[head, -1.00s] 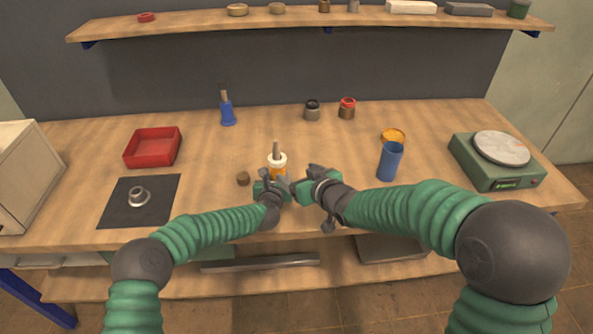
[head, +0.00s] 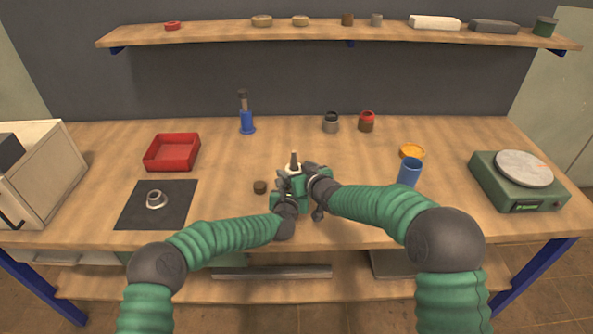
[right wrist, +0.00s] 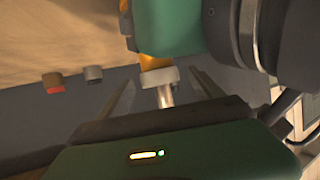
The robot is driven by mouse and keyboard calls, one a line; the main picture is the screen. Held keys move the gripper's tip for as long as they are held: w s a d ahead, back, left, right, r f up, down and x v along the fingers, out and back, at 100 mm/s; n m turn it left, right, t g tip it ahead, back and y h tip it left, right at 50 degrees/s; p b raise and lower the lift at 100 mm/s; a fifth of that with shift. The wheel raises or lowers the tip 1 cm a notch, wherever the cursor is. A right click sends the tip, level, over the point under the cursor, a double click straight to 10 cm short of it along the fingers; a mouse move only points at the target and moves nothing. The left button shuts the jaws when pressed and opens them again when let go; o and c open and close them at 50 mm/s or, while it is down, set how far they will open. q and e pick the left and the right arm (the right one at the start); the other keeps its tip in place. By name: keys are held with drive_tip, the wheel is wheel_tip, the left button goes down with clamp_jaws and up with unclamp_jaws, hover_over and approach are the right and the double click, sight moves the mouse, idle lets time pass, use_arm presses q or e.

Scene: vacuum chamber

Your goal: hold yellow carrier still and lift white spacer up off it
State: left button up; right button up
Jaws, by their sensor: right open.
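The white spacer (head: 293,171) sits upright at the front middle of the bench, with a thin post (head: 294,157) rising out of it. In the right wrist view the white spacer (right wrist: 158,77) is around the post, against the yellow carrier (right wrist: 154,62). The carrier is mostly hidden by my grippers in the head view. My left gripper (head: 287,191) is at the carrier; its fingers are hidden, so its hold cannot be told. My right gripper (head: 306,174) is open, its fingers (right wrist: 160,95) on either side of the spacer and post, apart from them.
A small brown piece (head: 260,187) lies left of the grippers. A red tray (head: 172,153) and a dark mat (head: 180,205) with a metal ring (head: 156,199) are at left.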

drive_tip(key=c, duration=1.4)
use_arm(q)
drive_tip(key=o, duration=1.4)
use_arm(e)
wheel_tip(320, 180, up, 10)
drive_tip(key=shift+r, duration=0.1)
drive_tip(key=shift+c, duration=0.2)
